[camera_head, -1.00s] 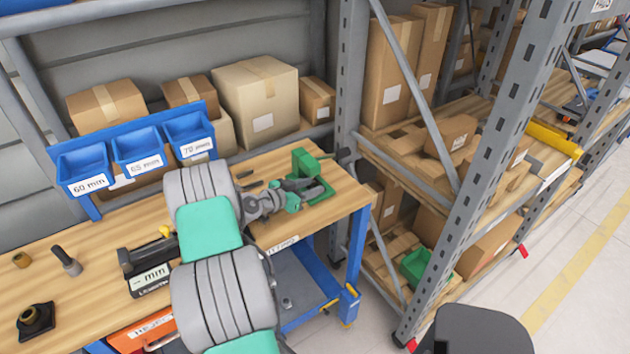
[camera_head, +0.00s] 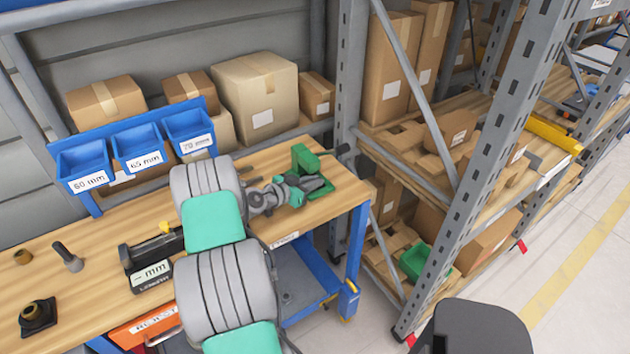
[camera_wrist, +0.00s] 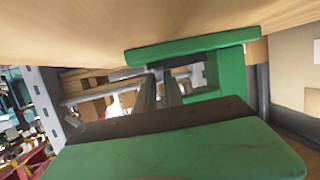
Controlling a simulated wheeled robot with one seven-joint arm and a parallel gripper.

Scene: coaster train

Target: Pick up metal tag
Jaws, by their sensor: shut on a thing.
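My gripper (camera_head: 314,184) is at the right end of the workbench, low over the wood and beside the green bench fixture (camera_head: 306,160). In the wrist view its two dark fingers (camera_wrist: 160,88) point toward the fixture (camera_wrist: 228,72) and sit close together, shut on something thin. The metal tag itself cannot be made out in either view; the fingers hide what is between them. I cannot tell whether the fingertips touch the fixture.
Blue bins (camera_head: 137,149) marked by size stand at the back of the workbench (camera_head: 100,240). A black labelled device (camera_head: 150,268) and small dark parts lie to the left. A metal rack (camera_head: 480,190) with cardboard boxes stands close on the right.

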